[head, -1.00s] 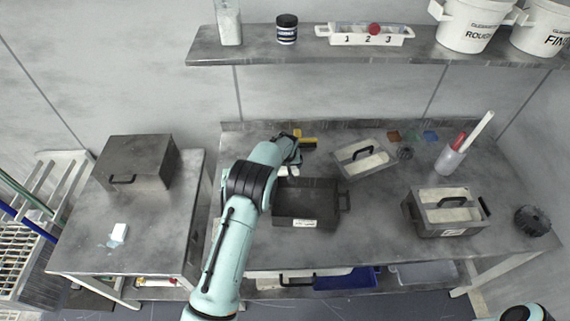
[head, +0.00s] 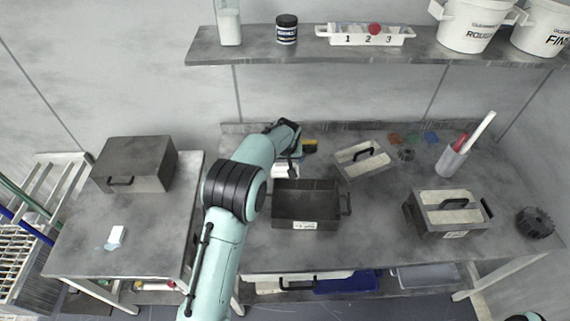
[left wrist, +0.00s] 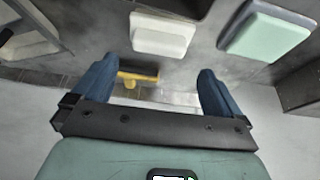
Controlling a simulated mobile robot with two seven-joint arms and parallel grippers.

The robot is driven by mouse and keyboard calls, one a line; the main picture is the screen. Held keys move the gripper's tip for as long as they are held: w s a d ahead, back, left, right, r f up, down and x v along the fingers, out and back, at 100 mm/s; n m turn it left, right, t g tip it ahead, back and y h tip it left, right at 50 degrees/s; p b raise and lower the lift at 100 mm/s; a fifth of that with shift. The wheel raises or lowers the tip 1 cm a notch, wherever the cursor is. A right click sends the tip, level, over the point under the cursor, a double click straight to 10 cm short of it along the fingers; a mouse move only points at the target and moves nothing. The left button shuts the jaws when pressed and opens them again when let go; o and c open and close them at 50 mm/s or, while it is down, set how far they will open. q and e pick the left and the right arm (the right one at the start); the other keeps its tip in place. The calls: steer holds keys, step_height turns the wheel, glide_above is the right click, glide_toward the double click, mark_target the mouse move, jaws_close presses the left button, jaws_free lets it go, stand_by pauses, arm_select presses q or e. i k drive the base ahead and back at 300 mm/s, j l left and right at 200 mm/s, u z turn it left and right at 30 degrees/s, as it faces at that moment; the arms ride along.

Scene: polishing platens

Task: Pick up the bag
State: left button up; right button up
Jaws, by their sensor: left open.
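I cannot make out for sure which thing is the bag. Small flat squares, red-brown (head: 395,139), green (head: 413,138) and blue (head: 431,137), lie at the back of the table; they are too small to tell what they are. My left gripper (head: 291,155) is over the back of the table, behind the dark open box, partly hidden by its own arm. In the left wrist view the left gripper (left wrist: 155,82) has its blue fingers wide apart with nothing held between them. A yellow-and-black item (head: 310,146) lies close to it; its yellow part also shows in the left wrist view (left wrist: 138,78). My right gripper is out of view.
A dark open box (head: 305,224), caddies (head: 355,168) (head: 425,230) and a cup with tools (head: 449,161) stand on the table. A white block (left wrist: 160,36) and a mint block (left wrist: 264,32) show near the fingers. A shelf (head: 260,54) runs above.

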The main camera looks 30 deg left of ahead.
mark_target(357, 160)
steer(key=k+l, duration=0.8)
steer(key=k, duration=0.05)
